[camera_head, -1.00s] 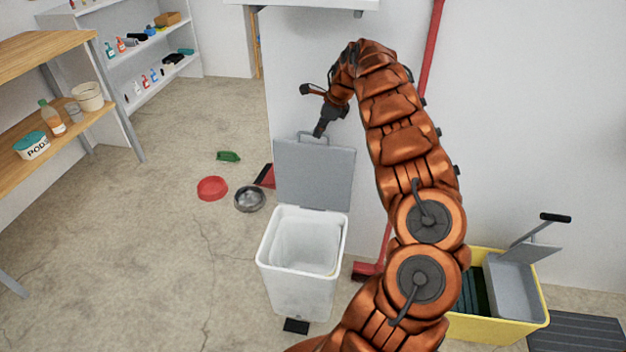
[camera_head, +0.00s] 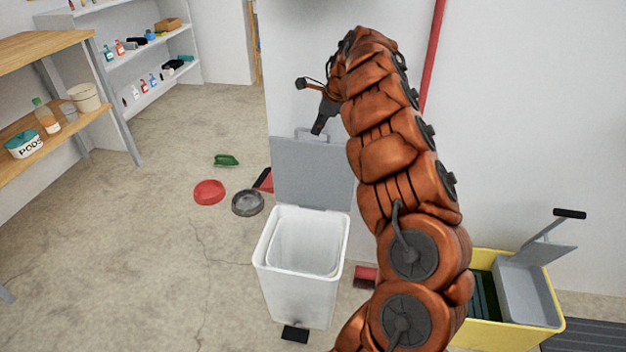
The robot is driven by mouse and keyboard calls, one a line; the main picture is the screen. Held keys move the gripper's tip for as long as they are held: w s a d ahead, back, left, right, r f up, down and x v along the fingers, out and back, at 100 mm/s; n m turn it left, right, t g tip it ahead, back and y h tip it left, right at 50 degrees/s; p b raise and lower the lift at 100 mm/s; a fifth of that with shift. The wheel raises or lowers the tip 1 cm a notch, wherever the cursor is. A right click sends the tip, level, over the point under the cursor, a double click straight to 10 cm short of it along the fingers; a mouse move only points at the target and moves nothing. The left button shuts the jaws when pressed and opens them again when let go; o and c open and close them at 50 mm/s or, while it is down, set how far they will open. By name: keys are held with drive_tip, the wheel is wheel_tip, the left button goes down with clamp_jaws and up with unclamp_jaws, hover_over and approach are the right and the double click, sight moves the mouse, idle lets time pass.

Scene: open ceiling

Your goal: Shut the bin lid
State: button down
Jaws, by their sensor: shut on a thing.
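The white bin (camera_head: 300,292) stands on the floor at the centre, with its inner bucket showing. Its grey lid (camera_head: 311,172) is open and stands upright at the back of the bin, near the wall. A handle (camera_head: 303,134) sits on the lid's top edge. My gripper (camera_head: 317,131) is at the lid's top edge and is shut on the handle. The fingertips are small and dark, so the exact grip is hard to see. A black pedal (camera_head: 295,334) is at the bin's foot.
A yellow mop bucket (camera_head: 540,330) stands to the right of my arm. A red bowl (camera_head: 209,191), a grey pan (camera_head: 248,202) and a green brush (camera_head: 226,160) lie on the floor to the left. Shelves (camera_head: 60,120) stand at the far left.

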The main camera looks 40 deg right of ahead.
drive_tip(key=shift+s+a+f+b, duration=0.3)
drive_tip(key=shift+s+f+b, duration=0.25)
drive_tip(key=shift+b, duration=0.75)
drive_tip(key=shift+t+h, duration=0.7)
drive_tip(key=shift+h, duration=0.1)
drive_tip(key=shift+s+a+r+b, duration=0.1)
drive_tip(key=shift+s+a+b, duration=0.6)
drive_tip(key=shift+b, duration=1.7)
drive_tip(key=shift+s+a+b, duration=0.25)
drive_tip(key=shift+a+b, duration=0.75)
drive_tip(key=shift+b, duration=1.35)
drive_tip(key=shift+s+a+r+b, duration=0.1)
drive_tip(key=shift+s+a+b, duration=0.6)
drive_tip(key=shift+b, duration=1.7)
drive_tip(key=shift+w+a, duration=0.15)
drive_tip(key=shift+w, duration=0.05)
drive_tip(key=shift+f, duration=0.1)
